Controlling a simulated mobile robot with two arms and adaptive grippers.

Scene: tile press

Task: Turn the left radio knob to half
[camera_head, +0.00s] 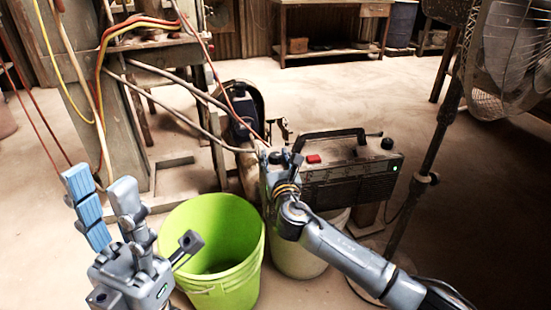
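The radio (350,187) is a dark box with a carrying handle, a red button (313,159) and a lit green light on its front. It stands at the centre right, above a pale bucket. A dark knob (387,143) shows on its top right. My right gripper (283,160) is at the radio's left end, where a dark round part, perhaps the left knob (277,157), shows among the fingers. I cannot tell whether they touch or grip it. My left gripper (140,213) is open and empty at the lower left, away from the radio.
A green bucket (213,240) stands between my grippers, with a pale bucket (297,260) under the radio. A fan (505,60) on a dark pole is to the right. A machine with cables (150,70) is at the back left. The floor behind is mostly clear.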

